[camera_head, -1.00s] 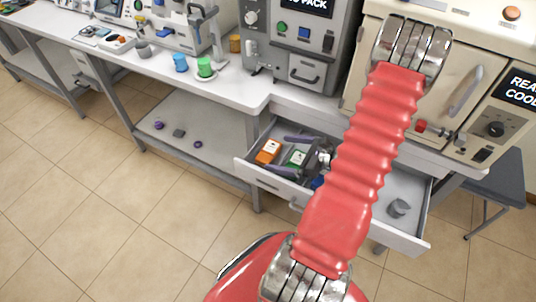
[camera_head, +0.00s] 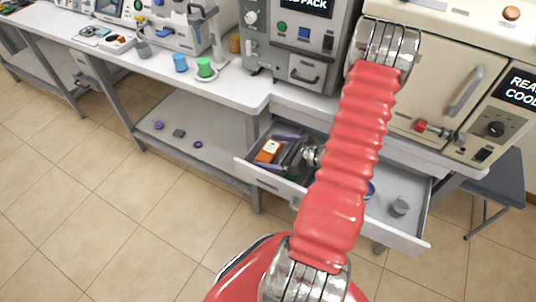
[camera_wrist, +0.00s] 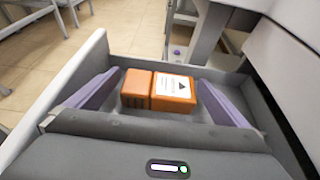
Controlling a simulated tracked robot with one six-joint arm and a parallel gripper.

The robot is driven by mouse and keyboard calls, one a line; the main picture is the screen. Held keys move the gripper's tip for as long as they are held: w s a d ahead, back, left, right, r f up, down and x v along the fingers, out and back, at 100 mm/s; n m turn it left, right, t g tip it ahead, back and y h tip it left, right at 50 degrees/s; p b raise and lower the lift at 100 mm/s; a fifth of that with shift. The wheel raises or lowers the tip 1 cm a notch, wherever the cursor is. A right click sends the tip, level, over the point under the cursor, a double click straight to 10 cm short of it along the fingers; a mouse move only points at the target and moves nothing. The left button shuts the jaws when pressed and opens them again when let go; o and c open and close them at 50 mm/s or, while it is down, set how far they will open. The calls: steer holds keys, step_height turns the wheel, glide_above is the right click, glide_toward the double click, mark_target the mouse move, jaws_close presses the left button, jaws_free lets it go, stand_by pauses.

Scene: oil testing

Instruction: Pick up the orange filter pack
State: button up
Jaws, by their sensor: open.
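The orange filter pack (camera_head: 268,151) lies in the left part of the open drawer (camera_head: 277,188). In the wrist view the orange pack (camera_wrist: 174,90) is a box with a white label, near the drawer's far wall. My gripper (camera_wrist: 160,82) is open and empty, with one purple-grey finger on each side of the pack. I cannot tell whether the fingertips reach down beside it or are still above it. In the head view my gripper (camera_head: 284,153) is over the left part of the drawer, partly hidden by my arm.
The drawer walls stand close around my gripper. A grey cup (camera_head: 399,206) sits in the drawer's right part. A blue cup (camera_head: 180,63) and a green cup (camera_head: 204,67) stand on the bench above. A stool (camera_head: 492,187) is at the right.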

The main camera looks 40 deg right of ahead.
stand_by(0.4)
steer(key=c, duration=1)
